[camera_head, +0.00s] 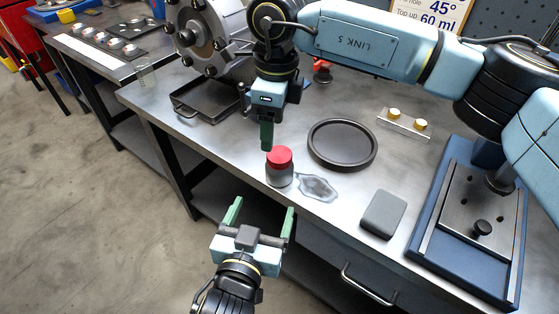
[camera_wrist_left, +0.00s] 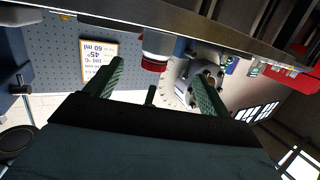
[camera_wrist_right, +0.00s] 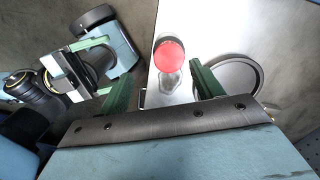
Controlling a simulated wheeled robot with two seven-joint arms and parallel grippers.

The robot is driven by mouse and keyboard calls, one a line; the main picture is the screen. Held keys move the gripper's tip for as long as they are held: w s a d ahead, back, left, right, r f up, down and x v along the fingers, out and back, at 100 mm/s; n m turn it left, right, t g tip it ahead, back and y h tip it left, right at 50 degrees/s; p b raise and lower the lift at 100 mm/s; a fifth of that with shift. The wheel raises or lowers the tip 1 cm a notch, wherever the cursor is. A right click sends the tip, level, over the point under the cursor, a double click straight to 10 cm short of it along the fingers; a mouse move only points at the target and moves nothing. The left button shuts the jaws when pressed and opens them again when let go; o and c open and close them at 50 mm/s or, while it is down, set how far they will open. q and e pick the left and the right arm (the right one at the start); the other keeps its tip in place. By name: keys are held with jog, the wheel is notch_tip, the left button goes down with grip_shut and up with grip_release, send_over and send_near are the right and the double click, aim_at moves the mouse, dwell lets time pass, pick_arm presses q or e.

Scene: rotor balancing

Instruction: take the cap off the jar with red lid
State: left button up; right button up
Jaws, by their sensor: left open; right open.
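The jar (camera_head: 279,176) is grey with a red lid (camera_head: 279,156) on top. It stands upright near the front edge of the workbench. My right gripper (camera_head: 267,135) points down just behind and above the lid, not holding it; its open fingers show in the right wrist view (camera_wrist_right: 161,88), with the red lid (camera_wrist_right: 168,55) beyond the gap. My left gripper (camera_head: 262,212) is open and empty in front of the bench edge, below the jar. In the left wrist view, the red lid (camera_wrist_left: 153,66) appears beyond the open fingers, upside down.
A black square tray (camera_head: 203,106) lies behind left, and a blue-based fixture (camera_head: 425,235) stands right. The bench edge (camera_head: 325,222) lies between left gripper and tabletop.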

aim_at(276, 177)
jog(key=shift+w+d+r+h, duration=0.25)
jog(key=shift+w+d+h, duration=0.15)
jog(key=shift+d, duration=0.25)
pick_arm(q)
jog(key=x, duration=1.3)
jog(key=shift+w+d+r, duration=0.1)
jog(key=shift+w+d, duration=0.15)
jog(key=shift+c, duration=0.2)
